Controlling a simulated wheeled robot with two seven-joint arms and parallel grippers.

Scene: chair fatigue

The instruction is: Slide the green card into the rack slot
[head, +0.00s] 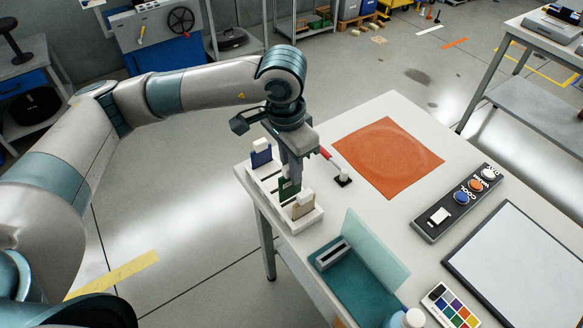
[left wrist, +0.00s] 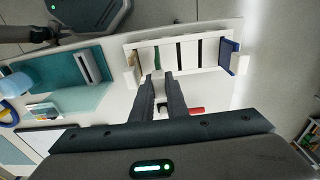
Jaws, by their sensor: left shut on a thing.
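The white rack (head: 267,189) stands at the table's left corner. A blue card (head: 262,157) stands at its far end and a tan card (head: 303,207) at its near end. My left gripper (head: 291,177) points down over the rack, shut on the green card (head: 287,190), which is upright between the other two. In the left wrist view the gripper (left wrist: 158,78) is at the rack (left wrist: 190,53), with the green card (left wrist: 157,56) beyond the fingertips, in line with the dark open slots. I cannot tell how deep the card sits. My right gripper is out of view.
An orange mat (head: 388,156), a button panel (head: 460,202), a teal box with a clear lid (head: 350,286) and a colour palette (head: 451,306) lie on the table.

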